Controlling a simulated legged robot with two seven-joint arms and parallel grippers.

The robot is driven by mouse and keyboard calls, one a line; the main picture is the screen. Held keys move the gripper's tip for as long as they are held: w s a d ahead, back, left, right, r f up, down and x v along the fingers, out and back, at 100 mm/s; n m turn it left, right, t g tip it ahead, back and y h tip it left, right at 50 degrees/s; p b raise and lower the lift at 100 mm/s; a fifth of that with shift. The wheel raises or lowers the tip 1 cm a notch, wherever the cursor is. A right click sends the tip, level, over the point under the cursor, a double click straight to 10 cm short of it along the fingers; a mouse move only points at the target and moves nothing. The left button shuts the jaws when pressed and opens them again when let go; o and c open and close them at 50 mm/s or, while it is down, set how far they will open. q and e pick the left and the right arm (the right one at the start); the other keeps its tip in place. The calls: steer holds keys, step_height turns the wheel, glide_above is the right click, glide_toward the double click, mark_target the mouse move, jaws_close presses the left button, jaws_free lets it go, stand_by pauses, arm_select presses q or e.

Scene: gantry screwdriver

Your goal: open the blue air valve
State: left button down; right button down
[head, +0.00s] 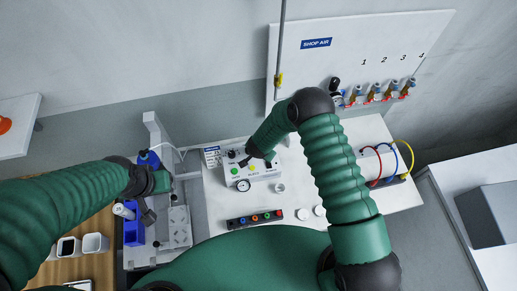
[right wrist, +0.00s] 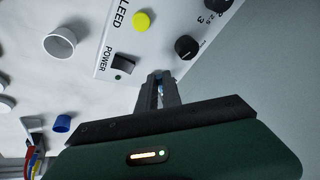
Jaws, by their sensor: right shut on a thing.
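In the right wrist view, my right gripper (right wrist: 158,80) has its fingers close together beside the edge of the white control box (right wrist: 135,50). In the head view the right gripper (head: 258,156) is at the control box (head: 262,174), partly hidden by my arm. My left gripper (head: 147,213) hangs over the left fixture; its jaw opening is unclear.
A strip of coloured connectors (head: 254,219) lies in front of the box. Coloured hoses (head: 383,160) are at right. A blue bin (head: 133,232) stands left.

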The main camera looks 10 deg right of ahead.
steer(key=d+n+y+b, duration=0.1)
steer(key=n, duration=0.1)
steer(key=d+n+b, duration=0.1)
steer(key=n+b, duration=0.1)
steer(key=shift+d+t+y, duration=0.3)
steer(key=shift+y, duration=0.1)
steer(key=n+b, duration=0.1)
steer(key=d+n+y+b, duration=0.1)
steer(key=n+b, duration=0.1)
steer(key=shift+s+r+n, duration=0.1)
steer(key=shift+n, duration=0.2)
steer(key=shift+d+r+n+y+b, duration=0.1)
steer(key=shift+d+n+y+b, duration=0.15)
steer(key=shift+n+y+b, duration=0.45)
steer(key=c, duration=1.6)
jaws_free()
steer(key=shift+a, duration=0.1)
steer(key=shift+o, duration=0.4)
steer(key=shift+f, duration=0.2)
steer(key=shift+s+r+g, duration=0.1)
steer(key=shift+s+g, duration=0.05)
steer(key=shift+g, duration=0.25)
